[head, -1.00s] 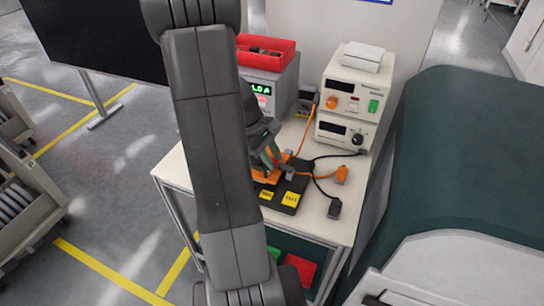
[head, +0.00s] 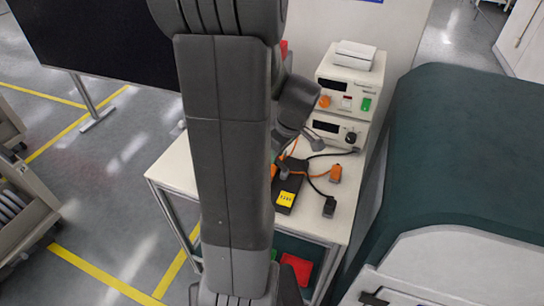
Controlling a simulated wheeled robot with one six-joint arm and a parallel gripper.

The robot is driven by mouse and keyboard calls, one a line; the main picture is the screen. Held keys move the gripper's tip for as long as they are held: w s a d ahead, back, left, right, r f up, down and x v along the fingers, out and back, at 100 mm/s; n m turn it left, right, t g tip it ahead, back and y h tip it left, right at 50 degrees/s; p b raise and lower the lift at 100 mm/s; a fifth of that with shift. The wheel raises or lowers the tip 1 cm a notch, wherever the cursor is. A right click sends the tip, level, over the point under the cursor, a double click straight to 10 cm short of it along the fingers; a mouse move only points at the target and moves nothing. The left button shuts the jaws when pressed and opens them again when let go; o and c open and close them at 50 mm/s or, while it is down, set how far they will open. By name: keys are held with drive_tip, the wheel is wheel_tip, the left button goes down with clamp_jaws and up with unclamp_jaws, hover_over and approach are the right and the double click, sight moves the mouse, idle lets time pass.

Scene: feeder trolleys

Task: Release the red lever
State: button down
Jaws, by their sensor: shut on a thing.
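No red lever shows in the head view. A black fixture with a yellow label (head: 285,199) sits on the white-topped table (head: 178,168), partly behind my arm. Orange and black cables run around it. My arm crosses the middle of the view, and its grey wrist links show at the right, above the table.
Two stacked instruments (head: 344,92) stand at the table's back right. An orange connector (head: 335,173) and a black connector (head: 329,207) lie on the table. A large dark green machine (head: 470,150) stands close on the right.

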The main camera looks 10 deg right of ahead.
drive_tip(key=t+y+b, duration=0.1)
drive_tip(key=b, duration=0.1)
drive_tip(key=s+d+y+b, duration=0.1)
drive_tip(key=b, duration=0.2)
drive_tip(key=d+t+y+b, duration=0.1)
drive_tip(key=b, duration=0.1)
drive_tip(key=shift+s+d+f+t+y+b, duration=0.25)
drive_tip(key=shift+t+y+b, duration=0.05)
drive_tip(key=y+b, duration=0.1)
drive_tip(key=b, duration=0.1)
drive_tip(key=s+d+t+y+b, duration=0.1)
drive_tip(key=b, duration=0.1)
drive_tip(key=t+y+b, duration=0.1)
drive_tip(key=b, duration=0.1)
drive_tip(key=shift+s+d+r+y, duration=0.1)
drive_tip(key=shift+s+d+y, duration=0.05)
drive_tip(key=shift+d+y, duration=0.15)
drive_tip(key=c, duration=1.5)
unclamp_jaws()
drive_tip(key=v, duration=1.4)
drive_tip(key=shift+s, duration=0.15)
